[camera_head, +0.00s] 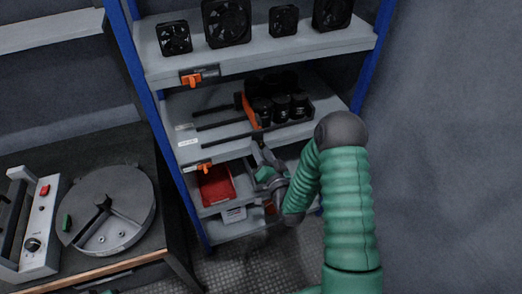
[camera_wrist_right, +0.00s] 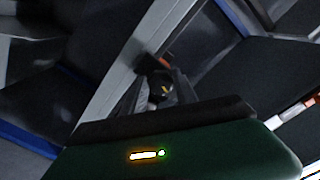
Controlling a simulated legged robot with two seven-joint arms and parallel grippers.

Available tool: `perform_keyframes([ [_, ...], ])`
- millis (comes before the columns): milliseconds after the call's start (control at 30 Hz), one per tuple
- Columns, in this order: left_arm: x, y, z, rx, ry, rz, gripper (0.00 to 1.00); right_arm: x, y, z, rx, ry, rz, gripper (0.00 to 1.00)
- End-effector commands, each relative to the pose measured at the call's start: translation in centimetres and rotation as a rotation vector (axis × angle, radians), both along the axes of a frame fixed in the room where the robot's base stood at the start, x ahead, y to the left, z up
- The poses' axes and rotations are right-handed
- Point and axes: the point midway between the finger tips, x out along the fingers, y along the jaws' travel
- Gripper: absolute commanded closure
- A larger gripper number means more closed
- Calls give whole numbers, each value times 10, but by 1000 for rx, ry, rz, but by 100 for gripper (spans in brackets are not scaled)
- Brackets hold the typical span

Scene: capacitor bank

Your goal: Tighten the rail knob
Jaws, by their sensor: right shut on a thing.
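The right gripper (camera_head: 259,149) reaches in from the right to the front edge of the middle shelf. It is shut on a small dark knob, which its fingers mostly hide in the head view. In the right wrist view the dark round knob (camera_wrist_right: 160,84) with a yellow mark sits between the fingertips, with an orange part (camera_wrist_right: 165,62) just behind. An orange bracket (camera_head: 251,111) stands on the shelf beside several black capacitors (camera_head: 281,107). Dark rails run along this shelf. The left gripper is not in view.
Several black fans (camera_head: 227,22) stand on the upper shelf (camera_head: 265,52). Orange clips (camera_head: 191,79) sit on shelf edges. A red bin (camera_head: 216,186) is on the lower shelf. A bench with a round grey lid (camera_head: 125,222) stands at left. Blue posts frame the rack.

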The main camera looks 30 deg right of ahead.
Motion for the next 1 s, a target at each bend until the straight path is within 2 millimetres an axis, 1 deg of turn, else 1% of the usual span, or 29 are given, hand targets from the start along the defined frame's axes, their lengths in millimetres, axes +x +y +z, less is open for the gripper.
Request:
perform_keyframes([
  [467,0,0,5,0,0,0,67,-1,-1,0,440,-103,-6,100],
  [1000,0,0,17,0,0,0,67,-1,-1,1,938,-221,-9,100],
])
